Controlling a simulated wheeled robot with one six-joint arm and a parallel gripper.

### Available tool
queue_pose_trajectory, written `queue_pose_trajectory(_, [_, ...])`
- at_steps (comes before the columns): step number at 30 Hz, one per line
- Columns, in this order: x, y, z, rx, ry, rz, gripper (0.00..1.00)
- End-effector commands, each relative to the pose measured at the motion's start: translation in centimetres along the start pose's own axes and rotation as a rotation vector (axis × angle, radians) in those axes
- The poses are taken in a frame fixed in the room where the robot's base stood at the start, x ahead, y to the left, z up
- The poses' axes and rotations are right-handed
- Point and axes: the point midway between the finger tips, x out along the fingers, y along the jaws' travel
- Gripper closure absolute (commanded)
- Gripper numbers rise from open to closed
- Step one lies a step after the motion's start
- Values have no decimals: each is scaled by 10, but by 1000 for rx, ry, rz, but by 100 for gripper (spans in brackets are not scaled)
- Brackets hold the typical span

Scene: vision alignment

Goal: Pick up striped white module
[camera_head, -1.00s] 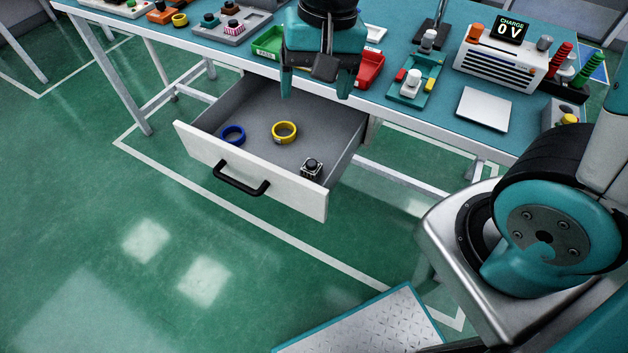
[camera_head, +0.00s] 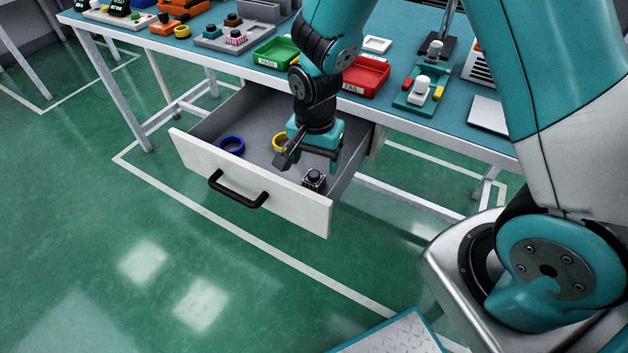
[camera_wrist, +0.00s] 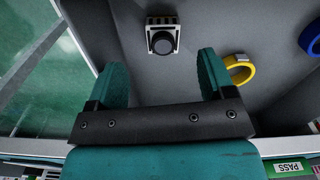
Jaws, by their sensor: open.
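The striped white module (camera_head: 314,179), a small white block with dark stripes and a round black top, stands in the front right of the open drawer (camera_head: 185,148). In the wrist view the module (camera_wrist: 163,37) lies ahead of the gap between my fingertips, roughly centred. My gripper (camera_head: 314,155) is open and empty inside or just above the drawer, close to the module and not visibly touching it. Its two teal fingers are apart in the wrist view (camera_wrist: 162,66). My wrist partly hides the drawer's back right in the head view.
A yellow ring (camera_head: 279,142), partly hidden, and a blue ring (camera_head: 231,145) lie in the drawer. The drawer walls are close around my gripper. The workbench above holds a green bin (camera_head: 275,51), a red bin (camera_head: 367,78) and a teal fixture (camera_head: 418,95).

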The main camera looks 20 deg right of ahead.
Motion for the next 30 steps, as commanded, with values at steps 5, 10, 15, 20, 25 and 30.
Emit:
queue_pose_trajectory(5, [21, 0, -1, 0, -2, 3, 24])
queue_pose_trajectory(10, [46, -1, -2, -1, -2, 3, 24])
queue_pose_trajectory(15, [53, -2, -2, -1, -1, 0, 24])
queue_pose_trajectory(20, [52, -2, -2, -1, 0, 0, 24])
queue_pose_trajectory(25, [52, -2, -2, -1, 0, 0, 63])
queue_pose_trajectory(30, [52, -2, -2, -1, 0, 0, 82])
